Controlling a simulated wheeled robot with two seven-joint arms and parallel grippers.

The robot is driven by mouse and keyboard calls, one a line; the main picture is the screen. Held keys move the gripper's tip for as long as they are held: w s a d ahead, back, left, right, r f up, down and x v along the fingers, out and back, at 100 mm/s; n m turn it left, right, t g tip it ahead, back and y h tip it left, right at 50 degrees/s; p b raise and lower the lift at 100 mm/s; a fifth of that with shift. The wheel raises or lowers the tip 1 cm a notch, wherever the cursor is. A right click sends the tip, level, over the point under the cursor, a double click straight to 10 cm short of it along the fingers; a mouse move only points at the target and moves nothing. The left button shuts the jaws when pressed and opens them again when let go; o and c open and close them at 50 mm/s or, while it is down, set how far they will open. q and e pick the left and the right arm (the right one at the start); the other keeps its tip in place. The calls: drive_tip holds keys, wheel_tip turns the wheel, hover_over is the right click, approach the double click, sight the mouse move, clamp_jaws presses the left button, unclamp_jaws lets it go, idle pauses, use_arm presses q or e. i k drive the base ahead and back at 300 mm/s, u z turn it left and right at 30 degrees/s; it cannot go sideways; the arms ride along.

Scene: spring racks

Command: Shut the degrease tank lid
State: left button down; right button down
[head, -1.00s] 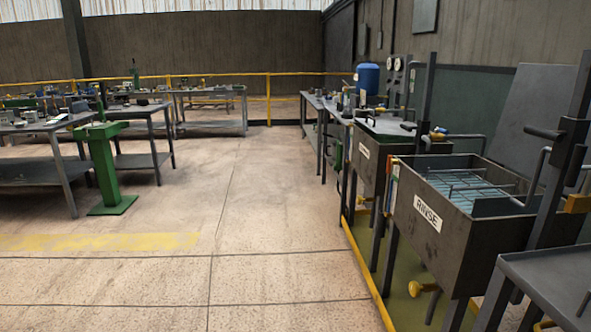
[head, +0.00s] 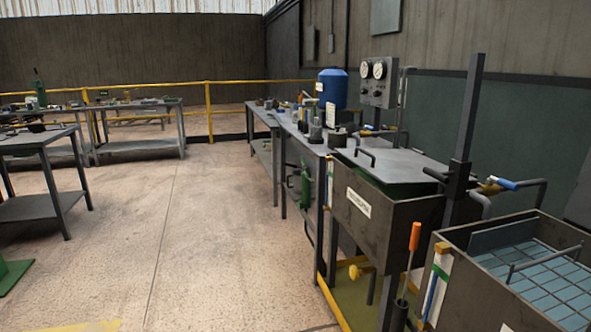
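A dark metal tank (head: 386,230) with a white label (head: 359,203) stands right of centre; the label is too blurred to read. Its grey lid (head: 405,165) lies roughly flat over the top, with a bar handle (head: 366,151) at the left. A dark green strip shows under the lid's near left edge; I cannot tell whether the lid is fully seated. Neither of my grippers is in view.
The rinse tank (head: 462,275), open with a wire rack (head: 555,290) inside, stands nearer at right. An upright post (head: 467,120) and blue-handled valve (head: 502,184) stand between the tanks. A yellow rail edges the tanks.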

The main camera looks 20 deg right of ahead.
sight(390, 167)
drive_tip(key=i, duration=2.25)
drive_tip(key=u, duration=0.65)
drive_tip(key=i, duration=0.8)
drive_tip(key=z, duration=5.15)
